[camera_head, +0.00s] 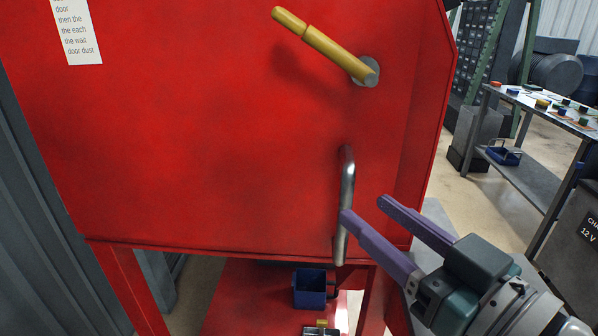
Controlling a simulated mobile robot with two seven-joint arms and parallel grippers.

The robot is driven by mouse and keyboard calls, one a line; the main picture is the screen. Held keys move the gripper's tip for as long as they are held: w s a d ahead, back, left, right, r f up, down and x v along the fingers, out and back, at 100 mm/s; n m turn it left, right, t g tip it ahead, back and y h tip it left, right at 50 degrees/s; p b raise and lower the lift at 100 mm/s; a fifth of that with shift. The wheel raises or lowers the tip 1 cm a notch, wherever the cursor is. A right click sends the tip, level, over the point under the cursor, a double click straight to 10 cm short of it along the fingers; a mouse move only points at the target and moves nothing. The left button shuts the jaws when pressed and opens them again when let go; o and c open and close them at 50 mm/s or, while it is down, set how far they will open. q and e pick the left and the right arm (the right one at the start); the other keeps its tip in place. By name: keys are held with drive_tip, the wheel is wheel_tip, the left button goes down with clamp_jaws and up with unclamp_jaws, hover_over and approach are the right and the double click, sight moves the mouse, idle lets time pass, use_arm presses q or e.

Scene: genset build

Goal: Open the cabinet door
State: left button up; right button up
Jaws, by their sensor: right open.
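The red cabinet door (210,150) fills the left and middle of the head view and looks shut. A vertical grey metal handle (347,185) is fixed near its right side. Above it is a yellow lever (325,45) on a round grey pivot, tilted up to the left. My right gripper (362,207) has two purple fingers, spread apart with a gap between them. One fingertip overlaps the lower part of the handle in the picture; I cannot tell whether they touch. The other finger is to the right of the handle. My left gripper is not in view.
A blue bin (310,288) sits on the red lower shelf (245,300) below the door. A workbench (520,100) with small coloured parts stands at the right, with a blue basket (503,154) on its lower shelf. A dark battery-like box (580,240) is at the right edge.

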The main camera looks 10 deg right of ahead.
sight(351, 198)
drive_tip(key=x, duration=0.6)
drive_tip(key=shift+s, duration=0.1)
drive_tip(key=shift+c, duration=0.4)
clamp_jaws()
idle(0.8)
